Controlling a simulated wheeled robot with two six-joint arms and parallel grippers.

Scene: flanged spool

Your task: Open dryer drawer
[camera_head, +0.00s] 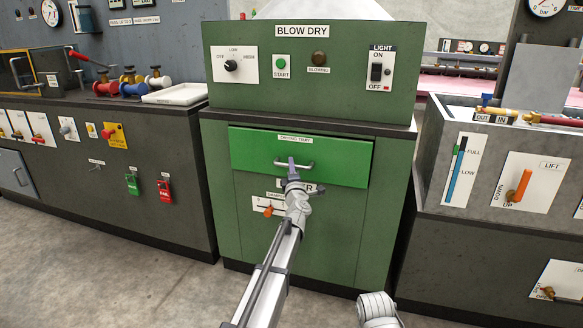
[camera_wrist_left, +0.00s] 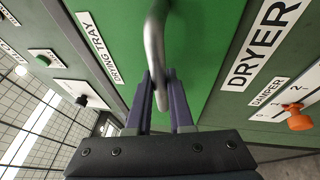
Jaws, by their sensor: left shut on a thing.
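The dryer drawer is a bright green front (camera_head: 250,155) labelled DRYING TRAY on the dark green dryer cabinet. It looks about flush with the cabinet; I cannot tell whether there is a small gap. Its grey bar handle (camera_head: 308,165) sits at the middle of the front and also shows close up in the left wrist view (camera_wrist_left: 155,45). My left gripper (camera_head: 292,163) reaches the handle from the front, and its two dark fingers (camera_wrist_left: 163,85) are shut on the bar. The fingers and arm hide part of the handle and the DRYER label. My right gripper is out of view.
Above the drawer is the BLOW DRY panel (camera_head: 305,30) with a knob, a start button and a light switch. Below it, the orange damper lever (camera_head: 268,211) sticks out left of my arm. Grey benches flank the dryer. The floor (camera_head: 150,275) in front is clear.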

